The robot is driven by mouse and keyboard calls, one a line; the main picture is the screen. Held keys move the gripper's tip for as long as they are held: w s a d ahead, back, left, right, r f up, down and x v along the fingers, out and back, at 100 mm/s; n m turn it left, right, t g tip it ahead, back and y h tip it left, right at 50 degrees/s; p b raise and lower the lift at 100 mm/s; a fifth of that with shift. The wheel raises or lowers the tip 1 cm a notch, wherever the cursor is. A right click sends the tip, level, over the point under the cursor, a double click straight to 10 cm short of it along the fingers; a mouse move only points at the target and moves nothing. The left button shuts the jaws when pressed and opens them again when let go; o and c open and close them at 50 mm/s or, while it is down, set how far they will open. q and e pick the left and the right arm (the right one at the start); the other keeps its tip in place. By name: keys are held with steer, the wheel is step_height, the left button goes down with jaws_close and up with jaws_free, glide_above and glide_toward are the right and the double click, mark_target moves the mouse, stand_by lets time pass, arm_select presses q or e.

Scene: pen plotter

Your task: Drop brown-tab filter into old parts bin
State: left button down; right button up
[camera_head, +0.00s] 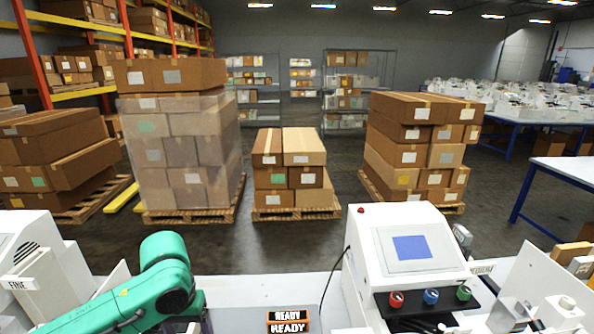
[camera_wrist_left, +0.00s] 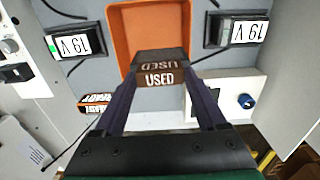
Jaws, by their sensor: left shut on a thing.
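My left gripper (camera_wrist_left: 163,92) is shut on a dark filter (camera_wrist_left: 160,62). The filter's brown tab (camera_wrist_left: 160,80) reads "USED" and faces the left wrist camera. An orange bin (camera_wrist_left: 128,45), square and open-topped, lies beyond the filter in that view. The filter overlaps the bin's near edge in the picture; I cannot tell its height above the bin. In the head view my teal left arm (camera_head: 120,300) comes in from the left, with its gripper, the filter and the bin out of sight. My right gripper does not show.
Black adapters labelled "19 V" (camera_wrist_left: 68,40) (camera_wrist_left: 245,31) flank the bin. A "READY" block (camera_head: 288,322) stands on the bench. A white machine with a blue screen (camera_head: 411,247) stands at right, cables beside it. Stacked boxes (camera_head: 185,150) stand beyond the bench.

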arm_select(q)
steer(key=shift+w, duration=0.2)
jaws_free()
steer(key=shift+s, duration=0.15)
steer(key=shift+s+r, duration=0.1)
steer(key=shift+s, duration=0.1)
steer(key=shift+r, duration=0.3)
step_height(320, 180, up, 7)
steer(key=shift+w+f, duration=0.1)
steer(key=shift+f, duration=0.1)
step_height(320, 180, up, 7)
steer(key=p, duration=0.1)
steer(key=shift+s+r, duration=0.2)
steer(key=shift+s, duration=0.05)
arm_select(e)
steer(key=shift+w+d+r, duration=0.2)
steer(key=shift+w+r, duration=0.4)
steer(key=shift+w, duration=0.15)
